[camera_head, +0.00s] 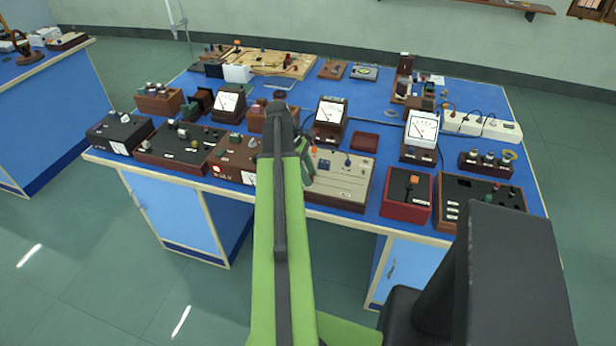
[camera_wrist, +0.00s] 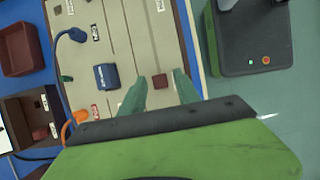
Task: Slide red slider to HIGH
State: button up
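The beige slider panel (camera_head: 345,182) lies near the front edge of the blue bench and also fills the middle of the wrist view (camera_wrist: 125,45). The small dark red slider (camera_wrist: 160,80) sits on one of its long grooves. My gripper (camera_wrist: 160,76) is open, with one teal finger on each side of the slider and small gaps showing between. I cannot tell whether the fingers reach down to the panel. A blue slider (camera_wrist: 107,77) sits on another groove to the left. The groove labels are too small to read. In the head view my arm hides the panel's left part and the red slider.
A blue cable (camera_wrist: 62,55) and an orange plug (camera_wrist: 75,121) are left of the fingers in the wrist view. A dark red box (camera_head: 364,142) lies behind the panel. A red box (camera_head: 407,196) stands to its right, and a brown box (camera_head: 236,154) to its left.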

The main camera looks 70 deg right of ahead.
grip_shut()
dwell(1.2)
